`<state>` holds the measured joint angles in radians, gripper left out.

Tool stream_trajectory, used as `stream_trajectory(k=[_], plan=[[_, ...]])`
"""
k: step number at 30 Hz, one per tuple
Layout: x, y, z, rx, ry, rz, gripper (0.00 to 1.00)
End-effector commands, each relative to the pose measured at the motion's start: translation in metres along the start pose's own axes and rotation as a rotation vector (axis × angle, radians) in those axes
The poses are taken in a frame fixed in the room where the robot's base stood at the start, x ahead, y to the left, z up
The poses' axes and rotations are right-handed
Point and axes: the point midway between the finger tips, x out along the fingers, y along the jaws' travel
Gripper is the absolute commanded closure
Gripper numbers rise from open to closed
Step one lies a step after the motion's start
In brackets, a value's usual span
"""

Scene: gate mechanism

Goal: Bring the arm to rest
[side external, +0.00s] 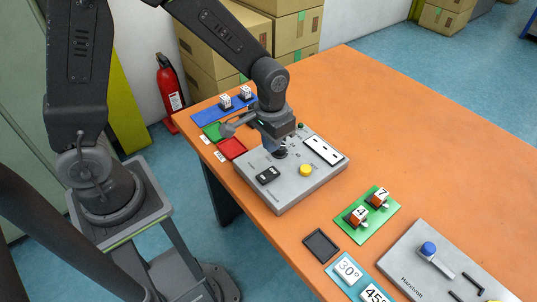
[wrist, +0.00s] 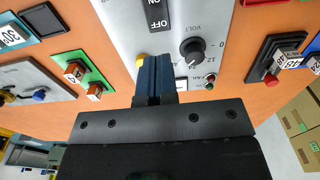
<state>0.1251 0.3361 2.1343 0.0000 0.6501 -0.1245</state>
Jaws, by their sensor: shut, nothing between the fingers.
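My gripper (side external: 281,146) is over the grey control panel (side external: 290,194) on the orange table. In the wrist view its fingers (wrist: 154,62) are together with nothing between them. They are over the panel, between a yellow button (wrist: 140,61) and a black knob (wrist: 193,48) on a volt scale. The fingers partly cover the yellow button in that view. The side view shows the yellow button (side external: 305,170) clear of the gripper. A black ON/OFF switch (side external: 267,175) is at the panel's front left. I cannot tell whether the fingertips touch the panel.
A green mat (side external: 362,231) with orange-and-white numbered blocks, a black tray (side external: 321,245) and a second grey panel (side external: 410,272) lie to the right. A blue mat (side external: 207,117) with white blocks and a red plate (side external: 232,149) lie behind. The far right of the table is bare.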

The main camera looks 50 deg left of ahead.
Motion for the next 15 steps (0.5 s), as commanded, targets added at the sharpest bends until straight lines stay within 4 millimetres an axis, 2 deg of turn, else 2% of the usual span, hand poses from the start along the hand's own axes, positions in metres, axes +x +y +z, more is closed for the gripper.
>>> stream_trajectory(k=[5,9,15], plan=[[-0.059,-0.011,0.014,-0.003,0.102,0.01,1.0],[-0.105,-0.021,0.038,-0.003,0.19,0.013,1.0],[-0.154,-0.033,0.08,-0.003,0.315,0.012,1.0]])
